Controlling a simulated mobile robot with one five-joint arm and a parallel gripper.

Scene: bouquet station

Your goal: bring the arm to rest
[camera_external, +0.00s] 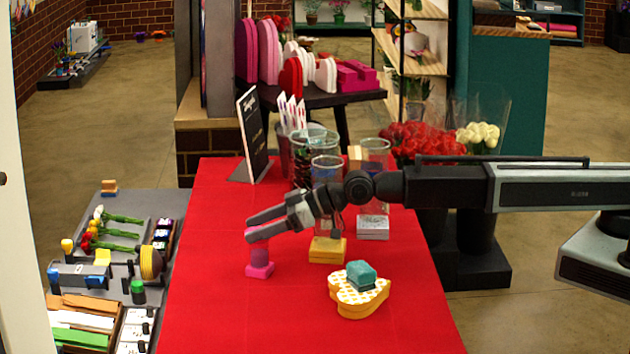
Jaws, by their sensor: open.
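My arm reaches in from the right over the red-covered table (210,310). My gripper (256,226) is open at the arm's left end. It is beside the top of a small upright pink object (260,268) with a darker middle and a square pink base. The fingers overlap the object's top in this view, and I cannot tell whether they touch it.
A yellow block (327,250) and a silver block (373,228) stand under glass vases behind my gripper. A yellow heart-shaped box (358,298) bears a teal block (361,273). A black sign (253,130) stands at the back. The front left of the table is clear.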

